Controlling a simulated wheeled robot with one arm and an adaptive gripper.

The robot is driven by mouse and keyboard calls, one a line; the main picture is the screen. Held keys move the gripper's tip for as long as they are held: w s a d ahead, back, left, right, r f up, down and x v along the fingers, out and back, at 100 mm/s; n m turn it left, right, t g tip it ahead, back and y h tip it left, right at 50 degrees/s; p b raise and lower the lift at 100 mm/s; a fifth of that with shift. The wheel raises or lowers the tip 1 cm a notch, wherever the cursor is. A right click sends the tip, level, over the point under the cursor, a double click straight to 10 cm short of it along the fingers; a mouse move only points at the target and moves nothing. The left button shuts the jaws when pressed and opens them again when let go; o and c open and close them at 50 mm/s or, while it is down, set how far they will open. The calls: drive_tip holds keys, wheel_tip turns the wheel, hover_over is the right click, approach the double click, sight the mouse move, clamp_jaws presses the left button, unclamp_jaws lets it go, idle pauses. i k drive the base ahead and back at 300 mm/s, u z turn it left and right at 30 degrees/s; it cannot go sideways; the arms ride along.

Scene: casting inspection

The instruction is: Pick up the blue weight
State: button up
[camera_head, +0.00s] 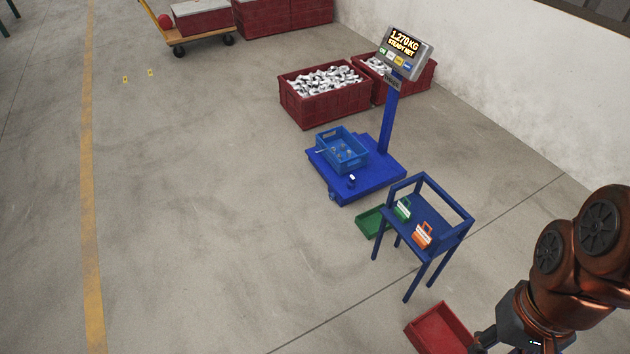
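A small dark blue object with a pale mark (351,181), which looks like the blue weight, sits on the front of the blue scale platform (375,183). It stands just in front of a blue crate (352,160) holding a few small items. The scale display (404,50) reads 1.270 KG, STEADY NET. My gripper (478,345) is at the bottom edge, lower right, far from the weight and beside a red tray. It is small, dark and partly cut off, so its fingers cannot be made out.
A blue stand (427,219) with green (403,209) and orange (423,236) tagged items is between my arm and the scale. A green tray (371,222) and a red tray (437,331) lie low nearby. Red crates of castings (325,105) stand behind.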

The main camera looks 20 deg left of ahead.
sight(352, 185)
drive_tip(key=u, duration=0.6)
drive_tip(key=k, duration=0.35)
drive_tip(key=u, duration=0.35)
drive_tip(key=i, duration=2.8)
